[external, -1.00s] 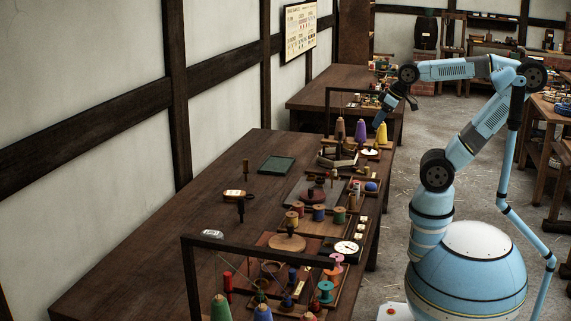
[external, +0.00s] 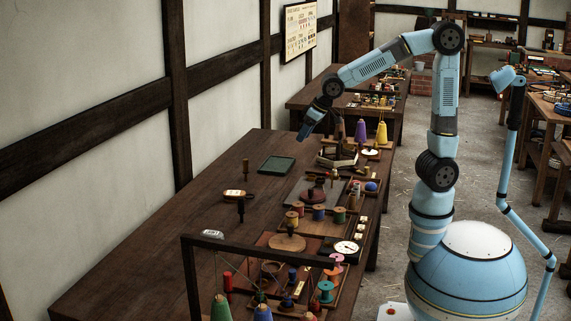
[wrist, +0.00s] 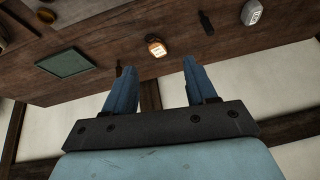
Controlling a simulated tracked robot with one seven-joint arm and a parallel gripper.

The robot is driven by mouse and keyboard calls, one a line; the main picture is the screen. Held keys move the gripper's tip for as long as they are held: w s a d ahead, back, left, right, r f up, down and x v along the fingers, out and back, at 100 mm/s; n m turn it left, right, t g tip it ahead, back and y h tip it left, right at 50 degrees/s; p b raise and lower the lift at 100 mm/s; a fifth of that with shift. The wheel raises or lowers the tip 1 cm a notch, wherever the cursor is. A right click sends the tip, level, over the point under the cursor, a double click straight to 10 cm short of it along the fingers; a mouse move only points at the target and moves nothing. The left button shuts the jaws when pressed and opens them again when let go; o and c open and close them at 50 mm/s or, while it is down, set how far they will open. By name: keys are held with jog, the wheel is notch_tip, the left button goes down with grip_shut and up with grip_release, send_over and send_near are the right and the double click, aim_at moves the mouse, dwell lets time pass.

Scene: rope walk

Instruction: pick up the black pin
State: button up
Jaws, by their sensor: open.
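Two slim dark pins stand on the dark wooden table (external: 150,250). The blacker pin (external: 240,211) is by the amber-and-white labelled item (external: 234,193); it seems to be the dark pin (wrist: 206,22) at the top of the wrist view. The other, browner pin (external: 246,169) is near the green tray and shows darkly in the wrist view (wrist: 118,70). My gripper (external: 303,136) is above the far part of the table, to the right of both pins and apart from them. In the wrist view its two blue fingers (wrist: 159,66) are spread with nothing between them.
The green tray (external: 277,165) lies beyond the pins. A small white item (external: 212,234) lies nearer the camera. Spools and cones crowd the table's right side, and a dark frame (external: 258,249) stands in front. The table's left part is clear.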

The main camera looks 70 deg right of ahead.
jog(key=w+a+f, duration=0.6)
jog(key=w+a, duration=0.2)
jog(key=t, duration=0.1)
send_near(243, 198)
jog(key=shift+n+h, duration=0.3)
jog(key=shift+n, duration=0.1)
jog(key=shift+a+x, duration=0.15)
jog(key=shift+x, duration=2.8)
jog(key=shift+a+x, duration=0.15)
jog(key=shift+x, duration=2.8)
grip_shut()
